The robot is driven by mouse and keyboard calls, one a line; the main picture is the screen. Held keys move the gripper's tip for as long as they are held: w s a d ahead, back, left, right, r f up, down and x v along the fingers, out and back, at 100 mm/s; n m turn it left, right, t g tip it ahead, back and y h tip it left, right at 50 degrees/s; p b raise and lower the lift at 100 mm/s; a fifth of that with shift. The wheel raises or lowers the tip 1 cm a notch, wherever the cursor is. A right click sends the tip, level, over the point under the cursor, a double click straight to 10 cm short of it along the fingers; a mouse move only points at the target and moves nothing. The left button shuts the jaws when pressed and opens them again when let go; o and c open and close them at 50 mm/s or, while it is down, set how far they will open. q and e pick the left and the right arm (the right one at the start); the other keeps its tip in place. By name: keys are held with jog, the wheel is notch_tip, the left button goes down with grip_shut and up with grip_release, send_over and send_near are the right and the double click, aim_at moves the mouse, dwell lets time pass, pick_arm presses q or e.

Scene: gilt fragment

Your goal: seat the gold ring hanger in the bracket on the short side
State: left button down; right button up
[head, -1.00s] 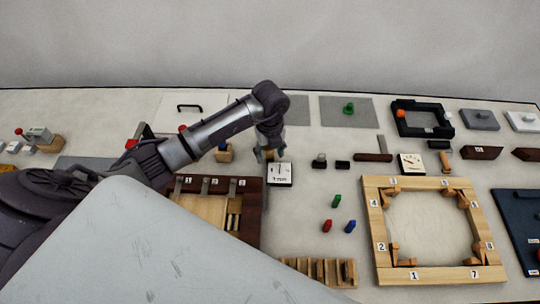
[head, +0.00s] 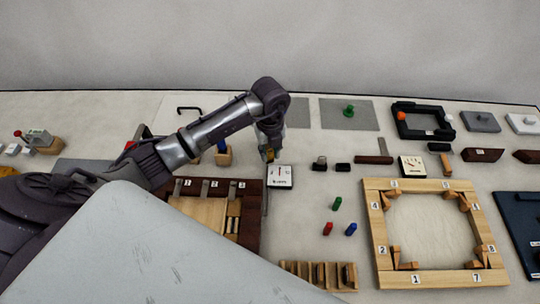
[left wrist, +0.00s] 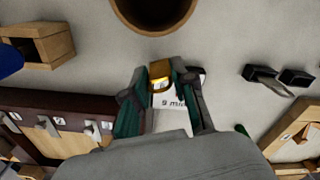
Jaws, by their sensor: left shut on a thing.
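My left gripper (head: 268,154) is shut on a small gold piece, which I take to be the gold ring hanger (left wrist: 160,73); it shows between the fingertips in the left wrist view (left wrist: 160,80). The fingers hide part of it. The gripper is beside and above a white gauge block (head: 281,177), apart from the brown frame. The dark brown frame (head: 254,183) carries several small metal brackets (head: 205,188) beside number tags along its far edge. I cannot tell which bracket is the short-side one. My right gripper is out of view.
A wooden box (head: 223,157) stands left of the gripper. A round brown container (left wrist: 155,18) is close by. A slotted wooden rack (head: 318,275) and a pale numbered frame (head: 372,225) are at the front. Red (head: 328,229), green and blue pegs stand between, with bare table around.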

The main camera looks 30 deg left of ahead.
pick_arm(q)
jog(key=r, duration=0.1)
jog(key=r+b, duration=0.1)
jog(key=shift+s+d+r, duration=0.1)
jog(key=shift+d+r, duration=0.15)
jog(key=shift+r, duration=0.05)
jog(key=s+d+r+b, duration=0.1)
jog(key=s+d+r, duration=0.5)
jog(key=d+r, duration=0.1)
jog(key=shift+s+d, duration=0.35)
jog(key=shift+d, duration=0.55)
